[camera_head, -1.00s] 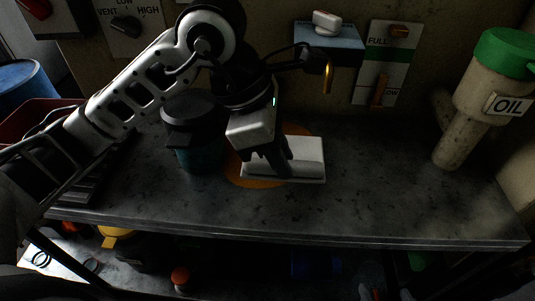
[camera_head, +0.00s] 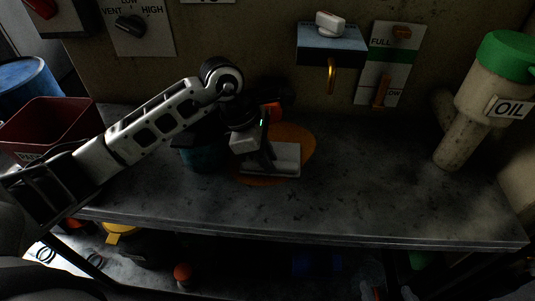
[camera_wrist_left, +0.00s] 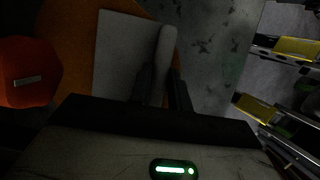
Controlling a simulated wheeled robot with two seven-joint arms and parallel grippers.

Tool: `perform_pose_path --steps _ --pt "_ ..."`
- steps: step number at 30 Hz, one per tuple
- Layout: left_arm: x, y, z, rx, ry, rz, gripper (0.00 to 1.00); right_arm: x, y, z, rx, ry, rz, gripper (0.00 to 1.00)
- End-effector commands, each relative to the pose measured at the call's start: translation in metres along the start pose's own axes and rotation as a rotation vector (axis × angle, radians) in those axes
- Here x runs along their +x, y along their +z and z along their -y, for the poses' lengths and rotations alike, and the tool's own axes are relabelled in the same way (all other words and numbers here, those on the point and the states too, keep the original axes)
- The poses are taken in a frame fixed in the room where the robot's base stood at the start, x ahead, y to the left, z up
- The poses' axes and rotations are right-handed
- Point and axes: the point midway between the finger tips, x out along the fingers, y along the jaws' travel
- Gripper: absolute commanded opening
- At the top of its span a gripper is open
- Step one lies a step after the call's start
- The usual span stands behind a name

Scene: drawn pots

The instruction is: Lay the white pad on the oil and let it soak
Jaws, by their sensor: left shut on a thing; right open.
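The white pad (camera_head: 287,158) is over the orange oil patch (camera_head: 304,138) on the grey bench. It looks flat and low, apparently on the oil; contact cannot be told for sure. In the left wrist view the pad (camera_wrist_left: 124,55) has a raised ridge along its right side, with orange oil (camera_wrist_left: 75,50) to its left. My left gripper (camera_head: 268,162) is shut on this ridge; its dark fingers also show in the left wrist view (camera_wrist_left: 163,95). My right gripper (camera_head: 387,293) is open and empty at the bottom edge of the head view, in front of the bench.
A teal dark-lidded pot (camera_head: 203,155) stands close left of the oil, partly behind my left arm. An orange-red thing (camera_head: 272,111) is behind my left gripper. A red bin (camera_head: 50,125) is at left, an OIL container (camera_head: 493,88) at right.

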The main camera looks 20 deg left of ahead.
Motion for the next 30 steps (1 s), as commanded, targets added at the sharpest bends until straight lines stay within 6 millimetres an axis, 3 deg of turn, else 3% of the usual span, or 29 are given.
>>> perform_pose_path --steps 9,10,12,22,30 --pt "0.004 -0.001 0.0 0.0 0.001 0.001 0.0 0.003 0.005 -0.001 0.001 -0.001 0.003 0.67" --pt "0.003 -0.001 0.0 0.0 0.001 0.001 0.24 0.002 0.004 0.0 0.002 -0.001 0.003 0.67" --pt "0.002 -0.001 0.0 0.0 0.0 0.001 0.41 0.002 0.004 0.0 0.002 -0.001 0.003 0.67" --pt "-0.002 0.001 0.0 0.0 0.0 0.001 0.41 -0.002 -0.001 0.001 0.001 -0.001 0.002 0.67" --pt "-0.046 0.005 -0.003 0.004 0.002 0.0 0.41 -0.011 -0.007 -0.001 -0.026 0.014 0.03 0.67"
